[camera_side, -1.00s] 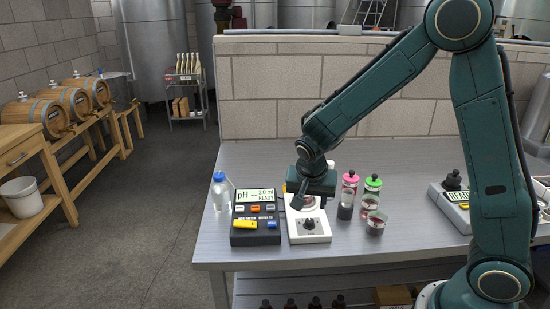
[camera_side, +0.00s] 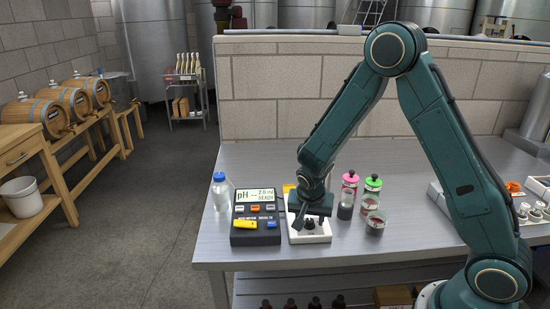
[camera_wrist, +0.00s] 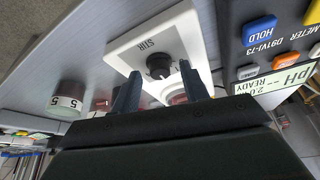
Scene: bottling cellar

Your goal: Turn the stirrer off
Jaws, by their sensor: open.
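The stirrer (camera_side: 297,236) is a white box with a black knob (camera_side: 309,225) on its front part. In the wrist view the stirrer's white top (camera_wrist: 137,40) carries the word STIR beside its dark round knob (camera_wrist: 159,66). My gripper (camera_side: 309,217) is open and points down over the stirrer, close to the knob. In the wrist view the two fingers of my gripper (camera_wrist: 159,73) stand apart, with the knob showing in the gap between their tips. I cannot tell whether they touch it. The rear of the stirrer is mostly hidden behind my gripper.
A pH meter (camera_side: 256,236) stands close at the stirrer's left. A blue-capped bottle (camera_side: 220,194) is further left. A pink-topped bottle (camera_side: 347,200), a green-topped bottle (camera_side: 372,186) and a small jar (camera_side: 375,227) stand to the right.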

